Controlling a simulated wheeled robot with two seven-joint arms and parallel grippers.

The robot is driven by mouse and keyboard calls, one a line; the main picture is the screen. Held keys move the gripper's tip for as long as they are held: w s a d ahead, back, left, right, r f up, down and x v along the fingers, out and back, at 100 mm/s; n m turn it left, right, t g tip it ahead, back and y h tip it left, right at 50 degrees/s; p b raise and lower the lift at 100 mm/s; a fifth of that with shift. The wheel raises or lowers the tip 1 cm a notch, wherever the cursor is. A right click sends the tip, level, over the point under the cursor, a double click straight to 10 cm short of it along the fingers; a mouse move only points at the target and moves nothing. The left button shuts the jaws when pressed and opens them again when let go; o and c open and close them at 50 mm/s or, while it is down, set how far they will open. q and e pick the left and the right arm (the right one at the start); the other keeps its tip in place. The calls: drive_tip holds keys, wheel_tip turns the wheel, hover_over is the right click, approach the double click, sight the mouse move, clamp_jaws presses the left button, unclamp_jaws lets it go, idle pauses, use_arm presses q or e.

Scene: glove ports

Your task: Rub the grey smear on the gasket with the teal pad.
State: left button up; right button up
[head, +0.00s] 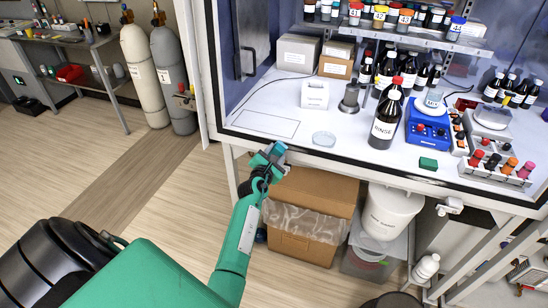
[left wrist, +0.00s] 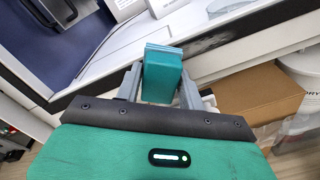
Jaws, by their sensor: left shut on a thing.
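My left gripper (head: 274,156) is shut on the teal pad (head: 279,149), at the front edge of the white cabinet. In the left wrist view the teal pad (left wrist: 162,76) stands between the two grey fingers of the left gripper (left wrist: 160,90). The gasket (head: 350,161) is the dark strip along the cabinet opening; it also runs diagonally behind the pad in the left wrist view (left wrist: 255,29). A greyish patch (left wrist: 207,44), likely the smear, shows on it just right of the pad. I cannot tell whether the pad touches the gasket. My right gripper is out of view.
A cardboard box (head: 302,250) and a white bucket (head: 390,212) are below.

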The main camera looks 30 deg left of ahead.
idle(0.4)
use_arm(q)
drive_tip(key=shift+w, duration=0.35)
drive_tip(key=shift+w+a, duration=0.2)
drive_tip(key=shift+w, duration=0.35)
